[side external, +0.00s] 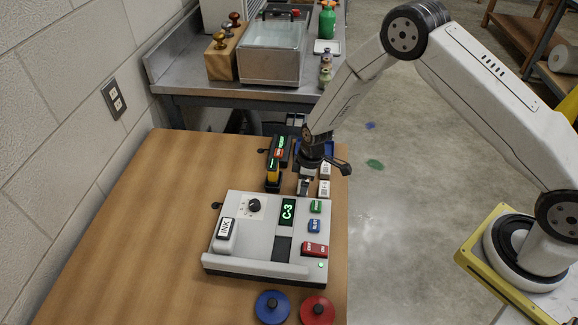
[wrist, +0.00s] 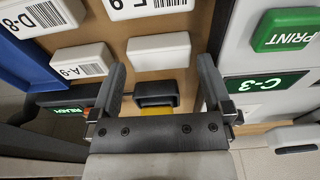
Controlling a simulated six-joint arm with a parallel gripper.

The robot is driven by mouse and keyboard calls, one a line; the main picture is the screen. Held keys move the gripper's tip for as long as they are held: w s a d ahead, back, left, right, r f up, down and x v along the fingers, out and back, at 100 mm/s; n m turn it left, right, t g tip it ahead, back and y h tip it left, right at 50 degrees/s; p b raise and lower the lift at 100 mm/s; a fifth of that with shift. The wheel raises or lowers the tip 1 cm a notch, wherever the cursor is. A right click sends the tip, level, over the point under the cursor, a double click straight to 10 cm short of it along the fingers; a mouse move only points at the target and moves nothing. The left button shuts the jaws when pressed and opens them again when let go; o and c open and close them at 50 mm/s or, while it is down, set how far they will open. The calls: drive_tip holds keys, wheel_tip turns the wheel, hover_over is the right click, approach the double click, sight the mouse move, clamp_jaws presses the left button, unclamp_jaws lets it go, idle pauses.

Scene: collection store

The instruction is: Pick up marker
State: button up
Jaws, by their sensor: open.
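No thing in view is clearly labelled as a marker. The likeliest is a yellow and black upright thing (side external: 272,177) on the table behind the grey machine; I cannot be sure. In the wrist view a dark block with a yellow part (wrist: 156,92) shows between my fingers, partly hidden by the gripper's body. My gripper (side external: 303,187) is low behind the machine, to the right of the yellow and black thing. In the wrist view its fingers (wrist: 161,67) are apart, with nothing visibly clamped. A blank white block (wrist: 158,48) lies beyond the fingertips.
The grey machine (side external: 240,262) with a green C-3 display (side external: 288,211) stands close in front. White barcode blocks, one marked A-9 (wrist: 82,61), lie near the fingers. Blue (side external: 272,307) and red (side external: 317,310) discs lie at the front. The wooden table's left (side external: 150,230) is clear.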

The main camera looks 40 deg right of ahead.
drive_tip(key=shift+w+a+f, duration=0.1)
drive_tip(key=shift+w+f, duration=0.05)
drive_tip(key=shift+f, duration=0.9)
drive_tip(key=shift+c, duration=0.2)
drive_tip(key=c, duration=0.9)
drive_tip(key=shift+r, duration=0.1)
drive_tip(key=shift+r, duration=0.75)
drive_tip(key=s+d+r, duration=0.1)
drive_tip(key=s+r, duration=1)
drive_tip(key=s, duration=0.3)
drive_tip(key=shift+d+r, duration=0.15)
drive_tip(key=shift+d, duration=0.05)
